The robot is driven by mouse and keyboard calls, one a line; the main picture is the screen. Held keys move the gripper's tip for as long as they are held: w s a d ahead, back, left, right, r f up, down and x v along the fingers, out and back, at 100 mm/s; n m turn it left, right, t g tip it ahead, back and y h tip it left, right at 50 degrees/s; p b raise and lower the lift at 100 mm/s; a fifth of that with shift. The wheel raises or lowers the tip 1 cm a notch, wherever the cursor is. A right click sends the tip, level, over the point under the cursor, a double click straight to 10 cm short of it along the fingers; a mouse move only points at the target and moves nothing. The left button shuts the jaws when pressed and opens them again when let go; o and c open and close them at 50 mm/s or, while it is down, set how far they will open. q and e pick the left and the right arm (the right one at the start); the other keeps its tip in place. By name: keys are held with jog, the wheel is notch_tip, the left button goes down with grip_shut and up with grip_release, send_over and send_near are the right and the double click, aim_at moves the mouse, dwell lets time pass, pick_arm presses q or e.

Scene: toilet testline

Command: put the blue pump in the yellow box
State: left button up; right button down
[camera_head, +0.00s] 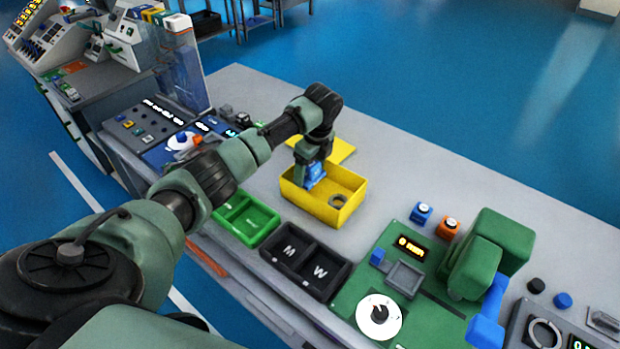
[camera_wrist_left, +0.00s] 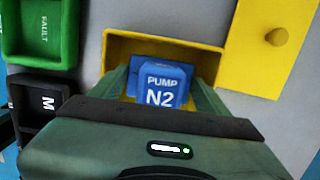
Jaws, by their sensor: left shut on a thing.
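The yellow box (camera_head: 345,212) stands open on the grey table, and its rim also shows in the left wrist view (camera_wrist_left: 120,42). My left gripper (camera_head: 312,174) reaches down at the box's far left part. It is shut on the blue pump (camera_head: 315,173), which reads PUMP N2 in the left wrist view (camera_wrist_left: 160,86). The pump is within the box outline; I cannot tell whether it touches the floor. My right gripper is not in view.
A yellow lid (camera_head: 338,150) with a knob lies behind the box. A green tray (camera_head: 246,219) and a black tray (camera_head: 304,260) marked M and W stand in front. A green machine (camera_head: 490,250) stands at the right. The table's back right is clear.

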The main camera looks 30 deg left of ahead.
aim_at(310, 180)
pick_arm(q)
jog(key=shift+f, duration=1.85)
jog(key=shift+f, duration=0.15)
jog(key=o, duration=1.6)
jog(key=r, duration=0.4)
jog(key=d+r, duration=0.1)
jog(key=r, duration=0.3)
jog(key=d+r, duration=0.1)
jog(key=r, duration=0.3)
jog(key=shift+s+r+b, duration=0.1)
jog(key=shift+s+b, duration=0.05)
jog(key=shift+b, duration=0.2)
